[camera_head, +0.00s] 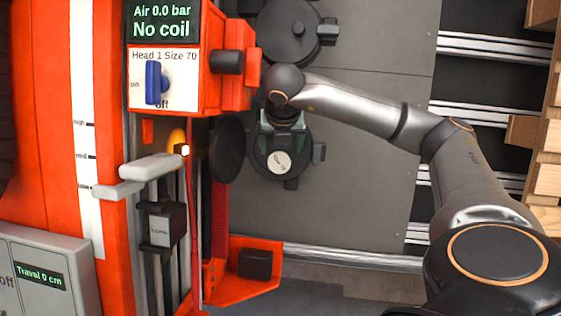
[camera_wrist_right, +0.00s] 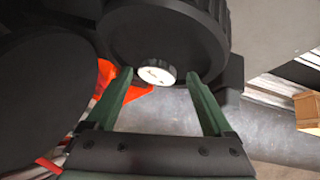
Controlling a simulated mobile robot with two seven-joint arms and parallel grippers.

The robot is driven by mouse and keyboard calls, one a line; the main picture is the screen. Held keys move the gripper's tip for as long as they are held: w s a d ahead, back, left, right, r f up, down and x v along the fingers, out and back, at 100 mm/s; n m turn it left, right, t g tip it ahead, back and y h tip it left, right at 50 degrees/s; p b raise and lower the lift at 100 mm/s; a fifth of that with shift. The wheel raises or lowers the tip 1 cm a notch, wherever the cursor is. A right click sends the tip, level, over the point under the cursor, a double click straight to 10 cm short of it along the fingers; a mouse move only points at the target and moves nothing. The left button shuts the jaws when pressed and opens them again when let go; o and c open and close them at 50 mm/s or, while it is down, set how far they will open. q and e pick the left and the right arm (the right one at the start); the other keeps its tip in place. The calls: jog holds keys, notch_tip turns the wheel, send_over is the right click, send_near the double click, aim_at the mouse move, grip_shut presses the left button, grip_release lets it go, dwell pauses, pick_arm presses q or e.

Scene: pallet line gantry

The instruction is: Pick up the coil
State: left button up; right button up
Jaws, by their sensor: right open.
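A dark round piece with a white label (camera_head: 280,162), which looks like the coil, lies on the grey floor plate right of the orange machine. In the right wrist view, its white round top piece (camera_wrist_right: 155,73) shows between the fingertips, with a ribbed dark disc behind. My right gripper (camera_head: 283,124) is over its far side, and its arm hides part of it. The green fingers (camera_wrist_right: 160,78) are open, one on each side of the white piece. I cannot tell whether they touch it. My left gripper is not in view.
The orange machine (camera_head: 215,80) stands at left, with a "No coil" display (camera_head: 161,22), a blue knob (camera_head: 153,83) and a black disc (camera_head: 227,149) close to the gripper. Another dark round piece (camera_head: 290,30) lies farther back. The grey plate (camera_head: 375,200) is bare on the right.

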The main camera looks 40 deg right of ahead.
aim_at(281, 154)
jog(key=b+x, duration=0.1)
jog(key=x, duration=0.3)
jog(key=shift+w+d+f, duration=0.1)
jog(key=shift+f, duration=0.2)
grip_shut()
dwell(0.4)
